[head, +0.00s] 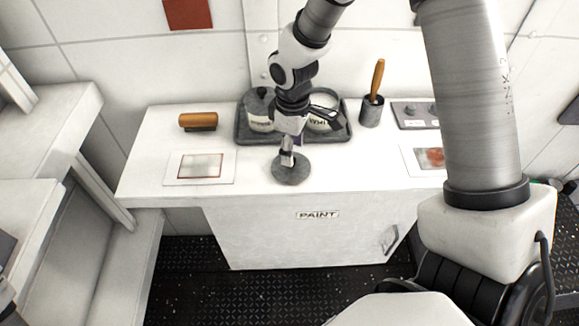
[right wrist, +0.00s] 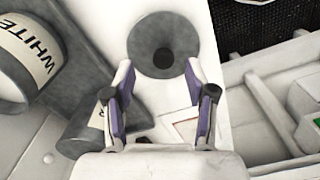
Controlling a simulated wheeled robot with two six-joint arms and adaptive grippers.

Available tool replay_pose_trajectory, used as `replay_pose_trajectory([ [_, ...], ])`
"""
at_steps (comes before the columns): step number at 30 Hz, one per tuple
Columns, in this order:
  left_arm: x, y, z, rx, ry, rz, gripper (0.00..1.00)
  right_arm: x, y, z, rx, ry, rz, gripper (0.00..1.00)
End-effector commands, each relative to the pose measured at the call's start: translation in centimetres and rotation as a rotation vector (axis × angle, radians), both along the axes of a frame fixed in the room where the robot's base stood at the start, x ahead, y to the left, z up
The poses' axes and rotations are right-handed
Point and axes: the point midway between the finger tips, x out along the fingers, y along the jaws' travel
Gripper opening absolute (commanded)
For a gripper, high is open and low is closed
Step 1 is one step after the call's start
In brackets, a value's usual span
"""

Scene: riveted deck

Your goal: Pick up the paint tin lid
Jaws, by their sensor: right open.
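The paint tin lid (head: 293,177) is a round grey disc lying on the white counter near its front edge. In the right wrist view the lid (right wrist: 148,30) shows a dark round knob at its middle. My right gripper (head: 287,160) is over the lid, pointing down. In the right wrist view the right gripper (right wrist: 160,78) is open, its two fingers apart with nothing between them, and the lid lies beyond the tips. Whether the fingertips touch the lid cannot be told.
Behind the lid a dark tray (head: 243,135) holds a lidded tin (head: 260,118) and a white-labelled tin (head: 324,103). A brush (head: 198,122) and a framed card (head: 200,168) are left. A cup (head: 371,112) with a wooden-handled tool and a grey panel (head: 412,115) are right.

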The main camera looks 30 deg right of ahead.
Motion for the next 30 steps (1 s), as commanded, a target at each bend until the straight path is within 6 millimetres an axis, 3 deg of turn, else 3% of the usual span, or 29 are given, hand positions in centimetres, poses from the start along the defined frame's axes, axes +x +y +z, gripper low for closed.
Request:
replay_pose_trajectory([
  [6, 0.0, 0.0, 0.7, 0.000, 0.001, 0.001, 0.40, 0.0, 0.0, -3.6, 0.000, 0.003, 0.000, 0.56],
  [13, 0.0, 0.0, 0.7, 0.000, 0.001, 0.001, 0.40, 0.0, 0.0, -3.9, 0.000, 0.000, 0.001, 0.56],
  [18, 0.0, 0.0, 0.7, 0.000, 0.001, 0.001, 0.40, 0.0, 0.0, -3.9, 0.000, 0.000, 0.001, 0.00],
  [30, 0.0, 0.0, 0.6, 0.000, 0.001, 0.001, 0.40, 0.1, 0.0, -3.7, 0.001, -0.001, 0.001, 0.00],
])
